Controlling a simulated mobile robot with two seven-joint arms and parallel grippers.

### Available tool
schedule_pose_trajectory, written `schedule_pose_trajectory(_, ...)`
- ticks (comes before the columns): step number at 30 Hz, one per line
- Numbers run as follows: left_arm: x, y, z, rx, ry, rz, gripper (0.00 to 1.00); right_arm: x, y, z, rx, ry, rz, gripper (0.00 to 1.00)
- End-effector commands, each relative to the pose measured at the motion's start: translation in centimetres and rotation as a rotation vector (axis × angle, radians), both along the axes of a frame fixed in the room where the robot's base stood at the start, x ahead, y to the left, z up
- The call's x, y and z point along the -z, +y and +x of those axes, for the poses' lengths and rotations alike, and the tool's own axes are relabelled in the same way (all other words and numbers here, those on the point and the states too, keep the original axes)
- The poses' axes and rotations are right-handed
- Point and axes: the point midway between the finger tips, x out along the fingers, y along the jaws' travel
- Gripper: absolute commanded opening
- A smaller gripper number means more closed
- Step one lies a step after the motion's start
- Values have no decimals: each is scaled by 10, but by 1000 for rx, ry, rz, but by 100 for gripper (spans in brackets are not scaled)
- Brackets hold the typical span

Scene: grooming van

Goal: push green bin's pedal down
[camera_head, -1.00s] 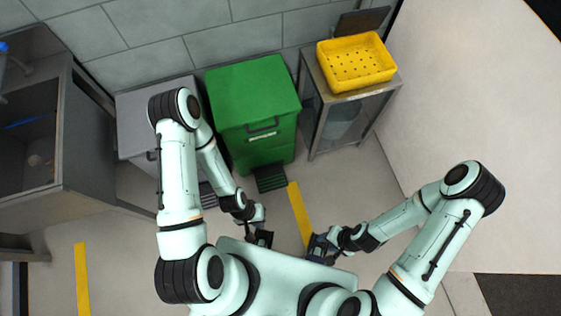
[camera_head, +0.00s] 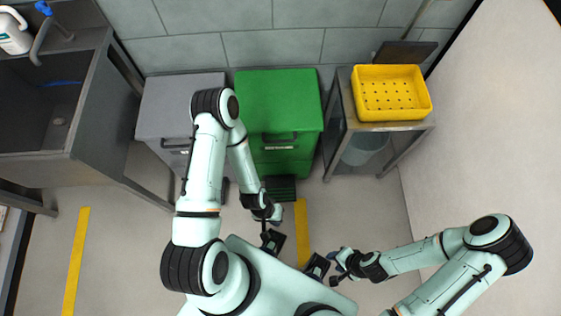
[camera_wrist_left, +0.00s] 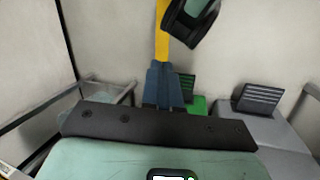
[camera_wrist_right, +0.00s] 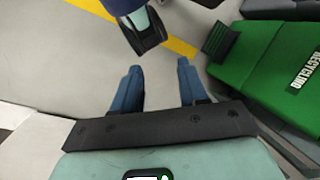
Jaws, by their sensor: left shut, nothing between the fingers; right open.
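The green bin (camera_head: 278,108) stands against the wall, lid closed, with a dark ribbed pedal (camera_head: 281,188) low at its front. In the right wrist view the green bin (camera_wrist_right: 268,78) carries RECYCLING lettering, and its pedal (camera_wrist_right: 220,42) is at the upper right. The left wrist view shows part of the green bin (camera_wrist_left: 199,104) and its pedal (camera_wrist_left: 187,86). My left gripper (camera_head: 264,226) is shut and empty, just in front of the pedal in the head view, apart from it. Its fingers (camera_wrist_left: 165,84) are together. My right gripper (camera_wrist_right: 158,76) is open and empty, farther right (camera_head: 338,268).
A grey bin (camera_head: 165,110) with its own pedal (camera_wrist_left: 257,98) stands left of the green one. A metal stand (camera_head: 345,150) with a yellow basket (camera_head: 392,112) is to the right. A sink unit (camera_head: 45,110) is at left. Floor beside the yellow stripe (camera_head: 302,220) is clear.

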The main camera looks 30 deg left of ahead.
Motion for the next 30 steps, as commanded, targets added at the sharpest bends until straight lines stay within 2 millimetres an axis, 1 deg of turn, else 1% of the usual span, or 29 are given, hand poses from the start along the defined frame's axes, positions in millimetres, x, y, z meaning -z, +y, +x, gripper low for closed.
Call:
schedule_pose_trajectory(1, 35, 0, 10, -29, -30, 3, 0, 21, -2, -2, 7, -9, -6, 43)
schedule_pose_trajectory(2, 51, -1, 21, -48, -57, 5, 0, 29, -3, 0, 11, -18, -10, 43)
schedule_pose_trajectory(3, 74, 0, 36, -79, -95, 10, 0, 40, -5, 2, 16, -32, -16, 43)
schedule_pose_trajectory(5, 110, 1, 62, -132, -156, 19, 0, 57, -8, 8, 25, -56, -26, 43)
schedule_pose_trajectory(6, 133, 3, 80, -171, -198, 26, 0, 68, -11, 12, 31, -73, -33, 43)
schedule_pose_trajectory(8, 166, 9, 107, -235, -261, 41, 0, 84, -14, 19, 41, -97, -42, 43)
schedule_pose_trajectory(9, 188, 14, 124, -281, -301, 54, 0, 95, -16, 25, 47, -115, -49, 43)
schedule_pose_trajectory(11, 219, 25, 149, -354, -359, 78, 0, 112, -19, 33, 57, -139, -60, 43)
schedule_pose_trajectory(12, 239, 33, 163, -402, -392, 95, 0, 122, -21, 39, 62, -155, -66, 43)
schedule_pose_trajectory(15, 280, 57, 192, -513, -463, 143, 0, 144, -26, 51, 74, -188, -80, 43)
schedule_pose_trajectory(18, 309, 79, 209, -599, -512, 187, 0, 159, -30, 60, 83, -214, -90, 43)
schedule_pose_trajectory(21, 325, 95, 219, -654, -541, 218, 0, 168, -32, 67, 89, -231, -97, 43)
schedule_pose_trajectory(25, 331, 106, 224, -685, -558, 238, 0, 170, -34, 70, 92, -240, -101, 43)
schedule_pose_trajectory(30, 329, 106, 224, -687, -560, 239, 0, 169, -34, 71, 93, -241, -101, 43)
